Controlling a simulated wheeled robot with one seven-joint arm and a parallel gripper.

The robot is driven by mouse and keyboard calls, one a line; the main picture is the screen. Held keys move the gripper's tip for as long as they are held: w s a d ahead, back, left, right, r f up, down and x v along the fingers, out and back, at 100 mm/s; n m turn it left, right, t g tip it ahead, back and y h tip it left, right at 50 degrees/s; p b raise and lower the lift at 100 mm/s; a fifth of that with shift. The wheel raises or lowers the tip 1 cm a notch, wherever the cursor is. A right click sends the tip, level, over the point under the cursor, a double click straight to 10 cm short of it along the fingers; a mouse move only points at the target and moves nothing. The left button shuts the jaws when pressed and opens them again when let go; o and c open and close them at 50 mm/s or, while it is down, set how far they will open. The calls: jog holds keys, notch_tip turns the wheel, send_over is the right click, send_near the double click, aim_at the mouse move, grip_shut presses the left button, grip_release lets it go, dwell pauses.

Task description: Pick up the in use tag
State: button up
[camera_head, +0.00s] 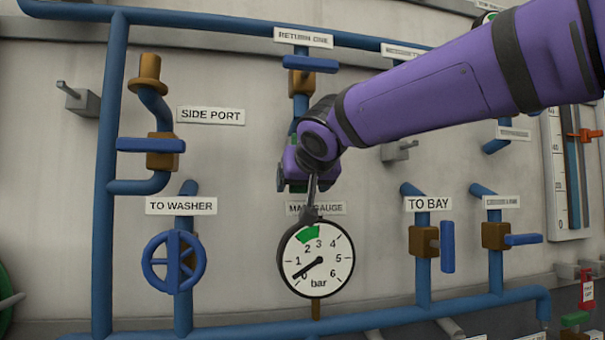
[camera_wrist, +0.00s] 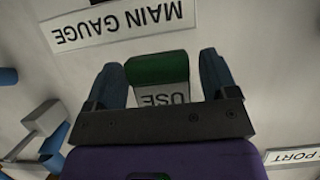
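The in use tag (camera_wrist: 160,72) has a green top and a pale face. The wrist view shows the word USE upside down on it, its lower part hidden behind my gripper's body. My gripper (camera_wrist: 164,72) is open, with one dark finger on each side of the tag. A small gap shows at the right finger; I cannot tell whether the left finger touches. In the head view my gripper (camera_head: 293,184) is at the panel just above the main gauge label, with a bit of green beside it and most of the tag hidden.
The pressure gauge (camera_head: 318,260) sits just below my gripper. A blue-handled valve (camera_head: 310,63) on the return line is above it. Blue pipes and the side port valve (camera_head: 152,145) are to the left. A grey peg block (camera_head: 82,101) juts out upper left.

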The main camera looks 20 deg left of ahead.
jog(key=c, duration=0.8)
jog(key=shift+r, duration=0.25)
